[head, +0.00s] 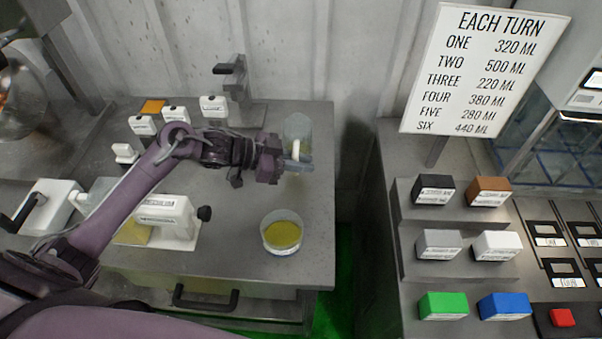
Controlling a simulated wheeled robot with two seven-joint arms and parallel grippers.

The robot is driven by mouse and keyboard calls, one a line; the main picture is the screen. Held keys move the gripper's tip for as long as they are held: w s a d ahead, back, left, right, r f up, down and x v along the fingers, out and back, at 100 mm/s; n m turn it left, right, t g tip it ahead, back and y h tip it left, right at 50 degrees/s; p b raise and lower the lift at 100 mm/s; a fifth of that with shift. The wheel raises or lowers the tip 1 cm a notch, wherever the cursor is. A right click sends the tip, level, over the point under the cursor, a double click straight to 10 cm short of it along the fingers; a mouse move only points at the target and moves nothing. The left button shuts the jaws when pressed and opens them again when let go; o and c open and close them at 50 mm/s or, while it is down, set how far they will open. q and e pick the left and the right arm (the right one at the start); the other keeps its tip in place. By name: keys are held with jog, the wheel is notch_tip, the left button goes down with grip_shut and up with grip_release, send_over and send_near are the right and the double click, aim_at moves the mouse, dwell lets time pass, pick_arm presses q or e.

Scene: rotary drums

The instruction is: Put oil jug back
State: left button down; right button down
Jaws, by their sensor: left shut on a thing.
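The oil jug (298,127) is a clear, see-through jug with a pale handle. It stands upright at the back right of the grey table (250,190). My left gripper (297,160) is shut on the jug's handle, reaching in from the left. Whether the jug's base touches the table is hard to tell, as the gripper covers part of its lower side. My right gripper is not in view.
A clear bowl (282,232) of yellow oil stands at the table's front right. A white machine (166,218) and several white labelled blocks stand to the left. A sign (484,70) and several coloured boxes are on the right counter.

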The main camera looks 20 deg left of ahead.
pick_arm(q)
notch_tip(320, 180, down, 5)
jog(key=shift+r+p, duration=0.2)
jog(key=shift+p, duration=0.1)
jog(key=shift+f, duration=0.45)
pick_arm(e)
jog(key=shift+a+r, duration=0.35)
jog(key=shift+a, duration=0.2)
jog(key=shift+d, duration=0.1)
pick_arm(q)
jog(key=shift+f, duration=0.15)
jog(key=c, duration=1.4)
grip_release()
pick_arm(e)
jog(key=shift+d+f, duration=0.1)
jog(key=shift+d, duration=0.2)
